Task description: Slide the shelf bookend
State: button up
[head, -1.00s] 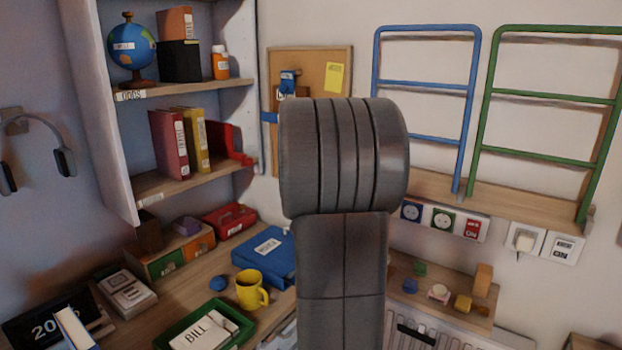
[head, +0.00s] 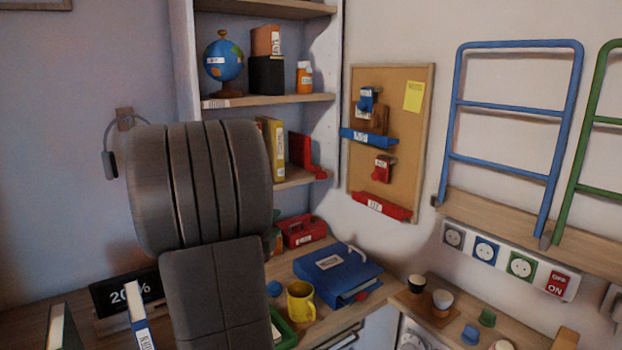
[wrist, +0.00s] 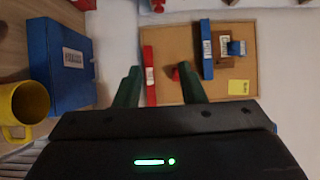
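The red bookend (head: 301,158) stands on the middle wall shelf, right of a yellow book (head: 273,148), near the shelf's right end. In the head view my dark arm covers the left part of that shelf and hides my gripper. In the wrist view my gripper (wrist: 158,68) shows two green fingers spread apart with nothing held between them. Behind them are a cork board and the wall. A small red piece (wrist: 157,5) at the top edge of the wrist view is cut off, and I cannot tell whether it is the bookend.
A globe (head: 223,60), a black box and an orange bottle (head: 304,78) stand on the shelf above. The cork board (head: 421,130) hangs to the right. Below, a blue binder (head: 335,268), a yellow mug (head: 300,300) and a red box (head: 301,231) crowd the desk.

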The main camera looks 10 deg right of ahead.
aim_at(299, 145)
jog(key=i+l+u, duration=0.1)
jog(key=l, duration=0.25)
jog(key=i+l+u, duration=0.1)
jog(key=l, duration=0.3)
jog(key=i+l+u, duration=0.1)
jog(key=i+l, duration=0.15)
jog(key=l, duration=0.15)
jog(key=i+l+u, duration=0.15)
jog(key=l, duration=0.25)
jog(key=k, duration=0.05)
